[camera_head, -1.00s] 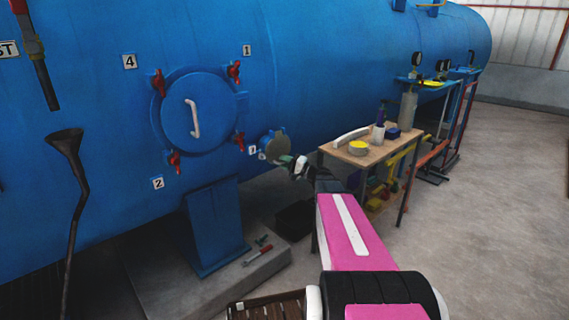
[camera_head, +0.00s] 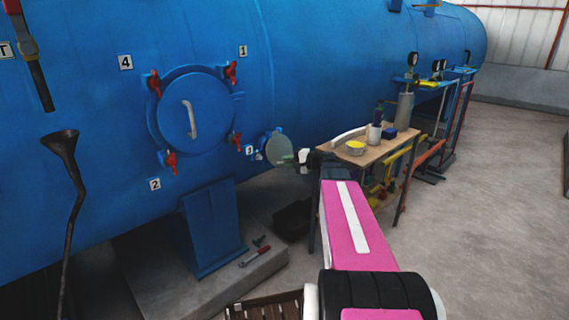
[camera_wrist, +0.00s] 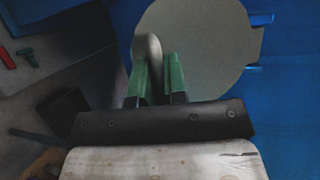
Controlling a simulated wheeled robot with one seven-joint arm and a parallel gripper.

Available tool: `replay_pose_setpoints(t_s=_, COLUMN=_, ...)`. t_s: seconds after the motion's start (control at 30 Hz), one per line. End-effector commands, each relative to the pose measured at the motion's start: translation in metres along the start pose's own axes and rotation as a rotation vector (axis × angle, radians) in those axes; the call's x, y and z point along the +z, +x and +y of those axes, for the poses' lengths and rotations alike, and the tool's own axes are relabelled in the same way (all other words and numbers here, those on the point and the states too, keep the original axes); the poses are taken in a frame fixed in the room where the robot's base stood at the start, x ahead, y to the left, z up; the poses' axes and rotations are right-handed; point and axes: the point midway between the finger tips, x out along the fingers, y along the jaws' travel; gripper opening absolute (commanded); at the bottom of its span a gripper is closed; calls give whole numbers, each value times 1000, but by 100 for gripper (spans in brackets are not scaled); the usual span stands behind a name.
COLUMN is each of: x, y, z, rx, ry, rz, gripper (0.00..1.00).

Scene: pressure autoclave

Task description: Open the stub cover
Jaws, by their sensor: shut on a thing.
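The stub cover (camera_head: 279,150) is a small grey-green round disc on the side of the blue tank, to the right of the large round hatch. It stands swung out at an angle from its blue stub (camera_head: 264,144). My gripper (camera_head: 293,158) is at the cover's right side. In the wrist view the cover (camera_wrist: 205,50) fills the upper middle, with blue hinge lugs at its right edge. The green fingers of my gripper (camera_wrist: 156,80) are shut on the cover's pale rounded handle (camera_wrist: 147,48). The stub's opening is mostly hidden behind the cover.
The blue hatch (camera_head: 196,112) with red clamps is left of the stub. A wooden table (camera_head: 372,152) with a yellow roll, cup and bottles stands close right of my gripper. A blue support (camera_head: 212,230) and a red-handled tool (camera_head: 255,257) are below. Open floor lies right.

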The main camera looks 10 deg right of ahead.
Motion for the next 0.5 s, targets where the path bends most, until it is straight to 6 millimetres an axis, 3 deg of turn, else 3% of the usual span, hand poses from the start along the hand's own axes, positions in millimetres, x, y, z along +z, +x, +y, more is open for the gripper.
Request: replay_pose_setpoints(t_s=0.5, x=19, y=-42, z=-46, rx=455, ry=184, rz=-5, gripper=0)
